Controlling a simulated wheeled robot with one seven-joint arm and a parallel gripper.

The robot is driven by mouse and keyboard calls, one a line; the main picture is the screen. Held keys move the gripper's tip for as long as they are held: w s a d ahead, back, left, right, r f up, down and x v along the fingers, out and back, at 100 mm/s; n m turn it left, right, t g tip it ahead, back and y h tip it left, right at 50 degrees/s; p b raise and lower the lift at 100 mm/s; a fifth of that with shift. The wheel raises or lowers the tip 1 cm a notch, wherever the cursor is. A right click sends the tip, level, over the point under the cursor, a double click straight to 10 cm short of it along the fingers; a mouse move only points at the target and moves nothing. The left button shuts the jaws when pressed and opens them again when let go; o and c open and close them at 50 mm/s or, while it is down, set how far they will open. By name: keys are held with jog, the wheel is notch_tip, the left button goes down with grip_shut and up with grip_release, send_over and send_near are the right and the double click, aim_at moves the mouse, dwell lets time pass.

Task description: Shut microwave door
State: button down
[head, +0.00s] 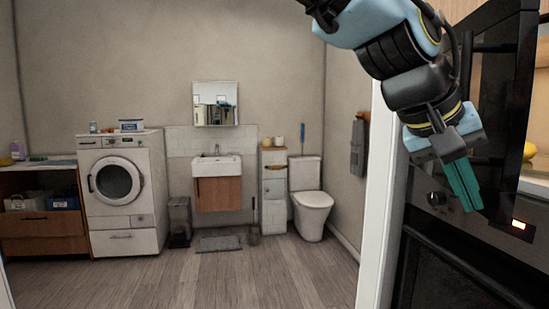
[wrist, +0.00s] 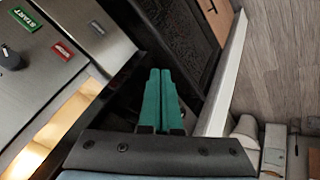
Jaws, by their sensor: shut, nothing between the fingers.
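The microwave door (head: 510,75) is a dark glossy panel at the right of the head view. It stands open, swung out from the lit cavity (head: 541,90) that shows past its right edge. The warm-lit opening also shows at the lower left of the wrist view (wrist: 45,140). My gripper (head: 470,205) has teal fingers, shut and empty, pointing down in front of the door's lower left part. The fingers also show in the wrist view (wrist: 160,75). I cannot tell whether they touch the door.
Below is a dark oven (head: 465,265) with a knob (head: 437,198) and a lit display (head: 519,225). A white wall edge (head: 380,190) stands left of it. A washing machine (head: 120,190), sink (head: 217,168) and toilet (head: 311,200) are far back.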

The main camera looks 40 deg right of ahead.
jog(key=s+d+n+t, duration=0.2)
jog(key=s+d+n, duration=0.2)
jog(key=s+d, duration=0.8)
jog(key=shift+d+r+t+h, duration=0.2)
jog(key=shift+d+t+h, duration=0.2)
jog(key=shift+d, duration=0.6)
jog(key=shift+w, duration=0.1)
